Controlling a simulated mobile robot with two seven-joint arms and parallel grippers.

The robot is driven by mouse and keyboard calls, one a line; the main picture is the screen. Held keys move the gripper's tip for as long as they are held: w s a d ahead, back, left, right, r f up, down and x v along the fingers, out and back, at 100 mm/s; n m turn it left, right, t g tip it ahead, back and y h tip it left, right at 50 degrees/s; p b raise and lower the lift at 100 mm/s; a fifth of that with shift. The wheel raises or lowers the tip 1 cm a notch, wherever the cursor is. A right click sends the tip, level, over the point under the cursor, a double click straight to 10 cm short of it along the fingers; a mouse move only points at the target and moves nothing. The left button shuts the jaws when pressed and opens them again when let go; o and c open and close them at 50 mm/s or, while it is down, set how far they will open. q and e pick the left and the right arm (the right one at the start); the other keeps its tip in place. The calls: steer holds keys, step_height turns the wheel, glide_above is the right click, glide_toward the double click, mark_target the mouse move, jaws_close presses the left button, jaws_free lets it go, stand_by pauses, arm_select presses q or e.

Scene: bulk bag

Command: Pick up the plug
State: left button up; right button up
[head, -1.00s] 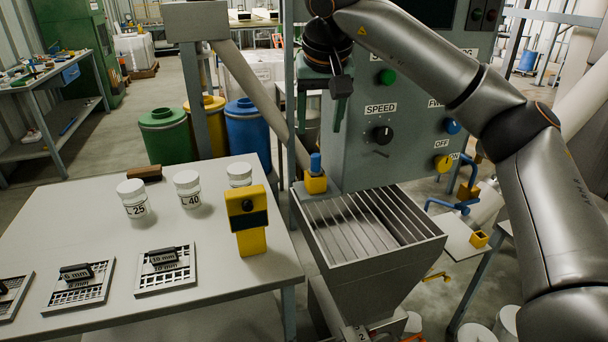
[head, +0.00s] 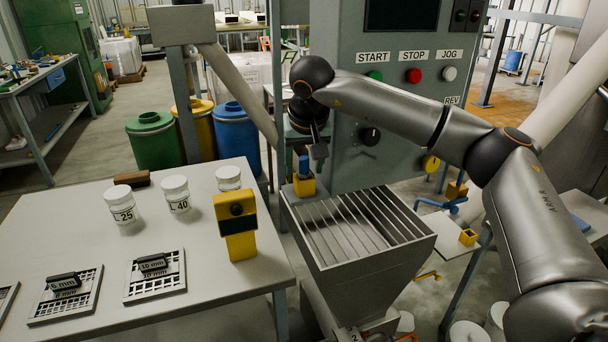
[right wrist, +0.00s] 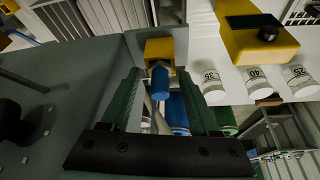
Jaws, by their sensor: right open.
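The plug (head: 303,164) is a small blue upright piece seated in a yellow block (head: 304,185) at the back left corner of the grated hopper. In the right wrist view the plug (right wrist: 160,84) shows as a blue cylinder standing out of the yellow block (right wrist: 159,49). My right gripper (head: 318,151) is beside and slightly above the plug in the head view. In the right wrist view its two green fingers are apart, with the plug showing in the gap between them, and they hold nothing. Contact cannot be seen. My left gripper is not in view.
The grey control panel (head: 345,160) rises close behind my right gripper. The slatted hopper (head: 362,225) lies below. A table (head: 205,285) at the left holds white jars (head: 175,194), sieves (head: 156,276) and a yellow device (head: 237,224).

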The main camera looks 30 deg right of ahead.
steer(key=shift+c, duration=0.4)
jaws_close()
